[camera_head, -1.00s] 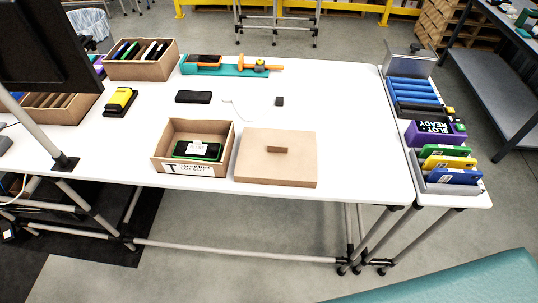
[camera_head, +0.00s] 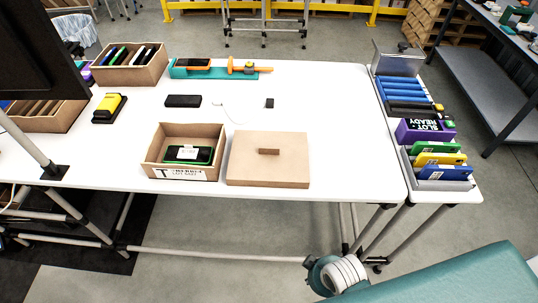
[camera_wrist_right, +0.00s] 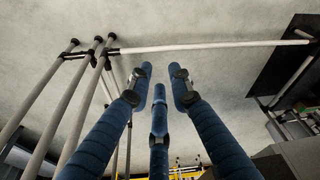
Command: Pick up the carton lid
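The carton lid (camera_head: 268,160) is a flat tan cardboard square with a small block handle (camera_head: 269,151) on top. It lies flat on the white table near the front edge, just right of the open carton (camera_head: 150,158). The carton holds a dark device with a green edge (camera_head: 188,154). In the right wrist view, my right gripper (camera_wrist_right: 160,80) shows blue padded fingers spread apart with nothing between them, facing the floor and table legs. The lid is not in that view. My left gripper is not in view.
The white table (camera_head: 330,110) has free room right of and behind the lid. A teal tool holder (camera_head: 215,73) and a black block (camera_head: 183,101) lie farther back. A side rack (camera_head: 440,173) with coloured cases stands at the right.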

